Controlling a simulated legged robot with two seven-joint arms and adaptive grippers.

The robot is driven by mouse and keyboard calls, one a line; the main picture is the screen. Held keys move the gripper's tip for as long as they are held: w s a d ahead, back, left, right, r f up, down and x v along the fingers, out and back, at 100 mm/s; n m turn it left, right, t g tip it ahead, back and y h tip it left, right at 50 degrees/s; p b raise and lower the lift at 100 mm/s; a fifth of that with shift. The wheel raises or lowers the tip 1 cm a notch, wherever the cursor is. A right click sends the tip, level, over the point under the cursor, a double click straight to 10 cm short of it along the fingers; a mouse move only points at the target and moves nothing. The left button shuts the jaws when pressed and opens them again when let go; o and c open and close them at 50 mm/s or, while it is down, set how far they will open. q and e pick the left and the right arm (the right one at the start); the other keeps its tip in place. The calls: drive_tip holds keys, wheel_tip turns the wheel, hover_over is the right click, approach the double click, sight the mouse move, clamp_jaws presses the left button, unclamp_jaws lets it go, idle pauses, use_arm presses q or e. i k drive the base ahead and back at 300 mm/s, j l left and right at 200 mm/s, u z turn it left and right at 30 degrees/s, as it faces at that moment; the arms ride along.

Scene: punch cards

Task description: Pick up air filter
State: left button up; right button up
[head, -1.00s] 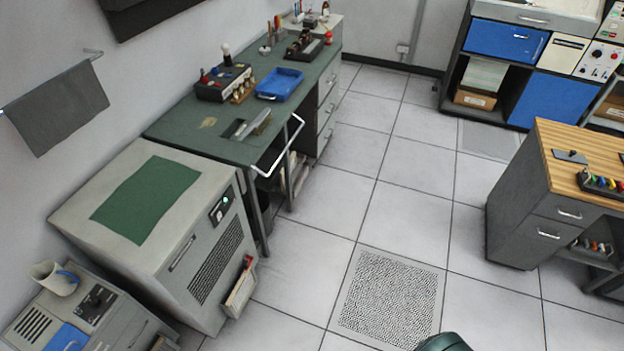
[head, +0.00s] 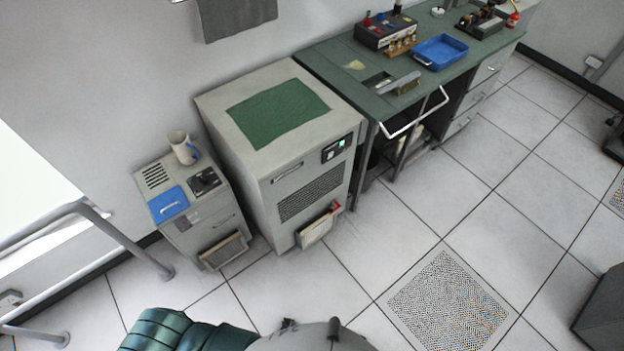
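A flat, framed panel with a finely ribbed face (head: 223,250), which looks like the air filter, leans at the foot of the small grey unit (head: 190,222) at lower left. Its lower edge is at or close to the floor, and I cannot tell whether it is attached to the unit. Neither of my grippers is in view.
A larger grey cabinet (head: 232,107) with a green top mat stands right of the small unit, with a white bin (head: 315,232) on its front. A rail (head: 120,236) stands left. Green padded (head: 165,332) and grey rounded shapes are at the bottom. Floor between is clear.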

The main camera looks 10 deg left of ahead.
sight(213, 256)
drive_tip(key=u, duration=1.7)
